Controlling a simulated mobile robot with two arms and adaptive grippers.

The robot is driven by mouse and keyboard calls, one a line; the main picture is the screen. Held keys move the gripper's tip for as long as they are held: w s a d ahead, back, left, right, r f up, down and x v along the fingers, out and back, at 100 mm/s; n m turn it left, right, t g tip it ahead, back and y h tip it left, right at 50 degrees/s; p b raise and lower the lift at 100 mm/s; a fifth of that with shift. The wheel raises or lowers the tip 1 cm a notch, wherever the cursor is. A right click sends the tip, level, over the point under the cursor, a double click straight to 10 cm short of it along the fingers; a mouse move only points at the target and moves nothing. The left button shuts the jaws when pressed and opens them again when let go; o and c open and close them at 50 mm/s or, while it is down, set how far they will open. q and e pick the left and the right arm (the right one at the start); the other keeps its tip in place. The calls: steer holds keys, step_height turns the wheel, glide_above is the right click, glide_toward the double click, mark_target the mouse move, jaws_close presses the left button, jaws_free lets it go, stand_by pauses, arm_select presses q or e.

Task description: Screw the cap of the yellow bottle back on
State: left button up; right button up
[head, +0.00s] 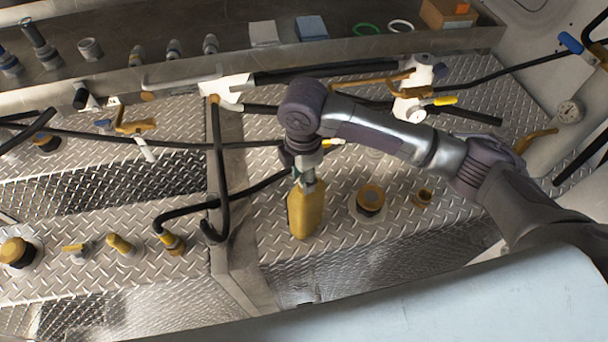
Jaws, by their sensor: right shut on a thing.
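The yellow bottle (306,211) stands on the diamond-plate surface right of the grey divider, leaning a little in the picture. My right gripper (308,180) comes down from above at the top of the bottle. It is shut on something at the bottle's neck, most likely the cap. The fingers and wrist hide the cap, so I cannot tell how it sits on the neck. My left gripper is not in view.
A yellow-topped round fitting (370,198) and a small brass fitting (422,196) stand right of the bottle. Black hoses (217,170) hang to its left. A shelf (330,52) with several fittings runs along the back. A pale panel (400,305) fills the front right.

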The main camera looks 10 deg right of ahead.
steer(key=m, duration=0.3)
steer(key=shift+w, duration=0.1)
steer(key=shift+m, duration=1.2)
steer(key=m, duration=0.2)
steer(key=shift+w+m, duration=0.2)
steer(key=shift+m, duration=0.1)
steer(key=shift+m, duration=0.6)
steer(key=m, duration=0.4)
steer(key=shift+w+d, duration=0.15)
